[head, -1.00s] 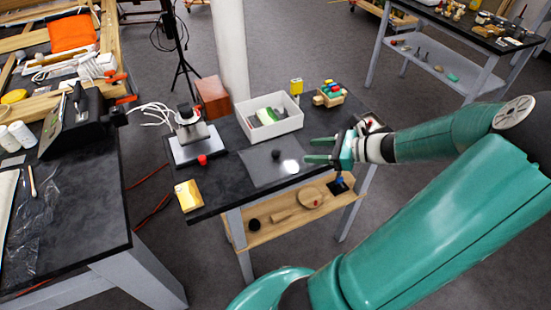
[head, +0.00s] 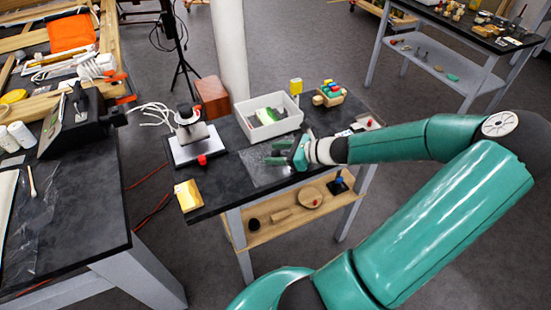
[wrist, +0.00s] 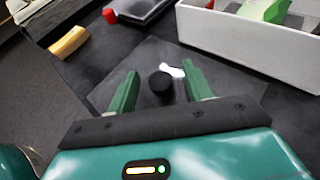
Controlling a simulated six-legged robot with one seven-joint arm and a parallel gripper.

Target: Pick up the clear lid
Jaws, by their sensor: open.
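The clear lid (head: 262,175) is a thin see-through square sheet lying flat on the dark table. It also shows in the wrist view (wrist: 145,55), with a bright glare spot on it. Its round black knob (wrist: 160,83) stands near the middle and appears between my fingers in the wrist view. My gripper (head: 280,153) is open and empty over the lid, its green fingers (wrist: 160,72) spread to either side of the knob. I cannot tell the height of the fingertips above the lid. In the head view the gripper hides the knob.
A white bin (head: 269,131) with items stands just behind the lid. A grey-white instrument (head: 195,146) with a red knob stands at the left, and a yellow block (head: 188,195) lies at the front left corner. A toy block cart (head: 329,94) is at the back right.

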